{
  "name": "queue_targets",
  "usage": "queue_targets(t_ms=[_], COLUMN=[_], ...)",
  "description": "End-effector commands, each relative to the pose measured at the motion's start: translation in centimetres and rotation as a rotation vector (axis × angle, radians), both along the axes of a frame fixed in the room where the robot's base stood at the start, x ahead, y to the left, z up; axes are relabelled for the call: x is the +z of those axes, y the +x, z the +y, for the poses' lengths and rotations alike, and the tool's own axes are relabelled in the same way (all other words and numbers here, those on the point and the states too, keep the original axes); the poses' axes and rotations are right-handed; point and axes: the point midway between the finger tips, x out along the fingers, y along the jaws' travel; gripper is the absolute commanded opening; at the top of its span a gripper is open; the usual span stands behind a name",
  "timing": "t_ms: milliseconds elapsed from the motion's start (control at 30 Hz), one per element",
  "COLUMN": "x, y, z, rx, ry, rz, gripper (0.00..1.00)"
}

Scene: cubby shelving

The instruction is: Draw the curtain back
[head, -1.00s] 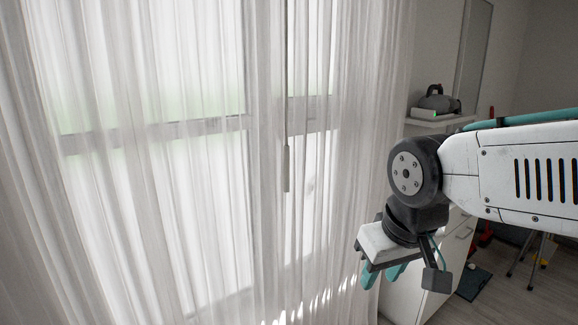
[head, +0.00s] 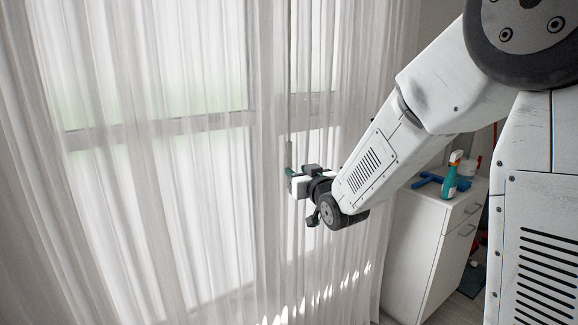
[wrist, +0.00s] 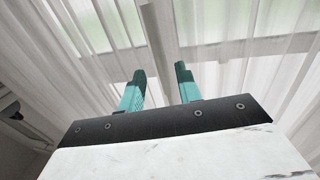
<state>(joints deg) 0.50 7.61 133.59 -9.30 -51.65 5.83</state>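A sheer white curtain (head: 185,215) hangs in folds across the window in the head view, and it also fills the background of the wrist view (wrist: 65,55). A slim grey pull wand (wrist: 156,38) hangs in front of the cloth in the wrist view. My gripper (head: 289,180) is in front of the curtain, at the height of the wand's lower part. In the wrist view, its two teal fingers (wrist: 160,73) are apart, with the wand showing in the gap between them. I cannot tell how deep the wand sits there. The gripper hides its lower end in the head view.
A white cabinet (head: 425,245) stands right of the curtain, with a spray bottle (head: 450,176) and a blue tool (head: 425,180) on top. My arm reaches in front of it. The space before the curtain's left part is clear.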

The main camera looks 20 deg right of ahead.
Motion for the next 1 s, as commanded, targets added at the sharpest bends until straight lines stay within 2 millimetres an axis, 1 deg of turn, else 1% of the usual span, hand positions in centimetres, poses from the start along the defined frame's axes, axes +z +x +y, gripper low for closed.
queue_targets(t_ms=[33, 200, 300, 400, 533, 767, 800, 867, 900, 1000], x=[0.0, 0.0, 0.0, 0.0, 0.0, 0.0, 0.0, 0.0, 0.0, 0.0], y=[0.8, 3.6, 5.0, 5.9, 6.5, 6.5, 6.5, 6.5, 6.5, 6.5], z=[0.1, 0.5, 0.7, 0.8, 0.8, 0.8, 0.8, 0.8, 0.8, 0.8], rx=[0.001, 0.001, 0.0, 0.0, 0.0, -0.001, -0.001, -0.001, 0.0, -0.001], ry=[0.0, 0.0, 0.0, 0.0, 0.0, 0.0, 0.0, 0.0, 0.0, 0.0], rz=[0.0, 0.001, 0.001, 0.0, 0.001, 0.001, 0.001, 0.001, 0.001, 0.001], gripper=[0.34, 0.34, 0.34, 0.34, 0.34, 0.34, 0.23, 0.06, 0.0, 0.0])
